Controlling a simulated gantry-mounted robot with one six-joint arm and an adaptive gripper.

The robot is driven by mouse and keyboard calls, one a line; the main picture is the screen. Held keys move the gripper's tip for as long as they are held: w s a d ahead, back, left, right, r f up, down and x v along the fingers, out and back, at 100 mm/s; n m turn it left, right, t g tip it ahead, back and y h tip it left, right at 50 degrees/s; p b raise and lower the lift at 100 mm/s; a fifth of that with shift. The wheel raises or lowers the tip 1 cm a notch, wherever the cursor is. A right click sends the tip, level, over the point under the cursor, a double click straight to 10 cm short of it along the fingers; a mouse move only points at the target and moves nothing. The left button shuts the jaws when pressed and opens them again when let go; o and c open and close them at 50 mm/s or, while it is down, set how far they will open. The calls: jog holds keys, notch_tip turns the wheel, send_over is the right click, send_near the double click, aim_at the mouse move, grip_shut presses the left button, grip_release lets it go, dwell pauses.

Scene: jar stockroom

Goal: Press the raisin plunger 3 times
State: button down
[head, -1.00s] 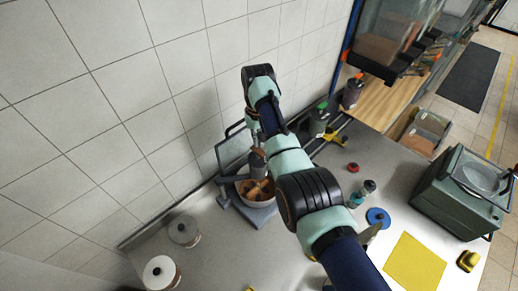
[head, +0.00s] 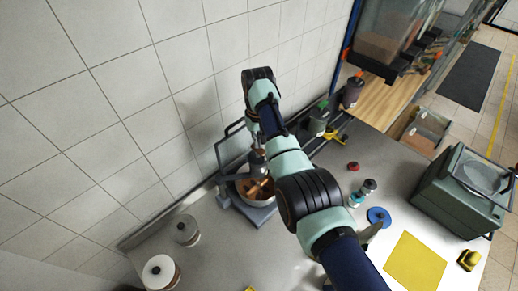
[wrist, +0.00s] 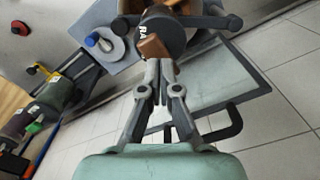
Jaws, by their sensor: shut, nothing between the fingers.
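A dark round dispenser (wrist: 160,28), with the letters "RA" partly showing on its label, lies just beyond my fingertips in the wrist view. A brown block-like plunger top (wrist: 152,46) sits between it and my gripper (wrist: 161,68). My gripper's fingers are together and empty, with their tips close to the brown top. I cannot tell whether they touch it. In the head view the grey dispenser (head: 257,163) stands over a pale bowl (head: 268,201) with brown contents, and my arm partly hides it.
The dispenser's stand base (head: 255,213) is near the tiled wall. White spools (head: 160,271) stand at lower left. A blue disc (head: 378,217), a yellow mat (head: 414,263) and a green machine (head: 460,190) lie to the right. Dark jars (head: 318,122) stand beyond the stand.

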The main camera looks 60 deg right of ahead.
jog(key=shift+f+b, duration=0.9)
jog(key=shift+f, duration=1.1)
jog(key=shift+r, duration=0.1)
notch_tip(320, 180, up, 3)
jog(key=p, duration=0.2)
jog(key=shift+p, duration=0.4)
jog(key=shift+r, duration=1.15)
jog(key=shift+f, duration=0.15)
